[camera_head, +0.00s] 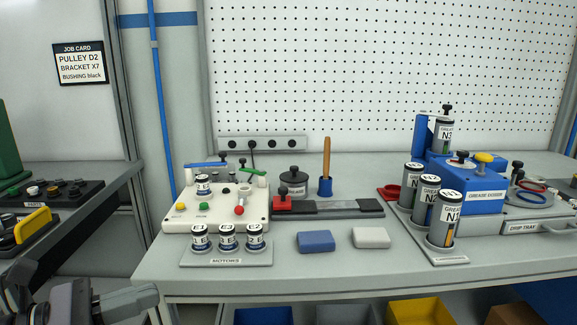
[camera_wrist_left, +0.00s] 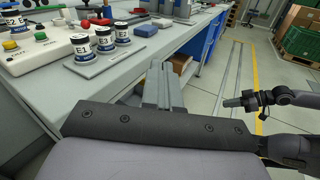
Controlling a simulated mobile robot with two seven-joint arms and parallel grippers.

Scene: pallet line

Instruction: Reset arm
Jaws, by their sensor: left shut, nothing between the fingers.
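My left gripper (camera_head: 150,297) is low at the left in the head view, in front of the bench's front left corner. Its fingers are shut and empty; they also show in the left wrist view (camera_wrist_left: 163,80), pointing away from the camera below the bench top. It touches nothing that I can see. My right arm with its gripper (camera_wrist_left: 232,102) shows at the right of the left wrist view, out over the floor. It is too small there to tell whether its fingers are open. The right gripper is outside the head view.
The bench (camera_head: 335,273) bears a labelled tray (camera_head: 226,262) with three canisters, a white control box (camera_head: 215,213), blue (camera_head: 316,241) and grey (camera_head: 371,237) blocks, and a blue grease dosing station (camera_head: 467,190). Bins (camera_head: 420,310) stand below. The floor (camera_wrist_left: 221,85) at right is open.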

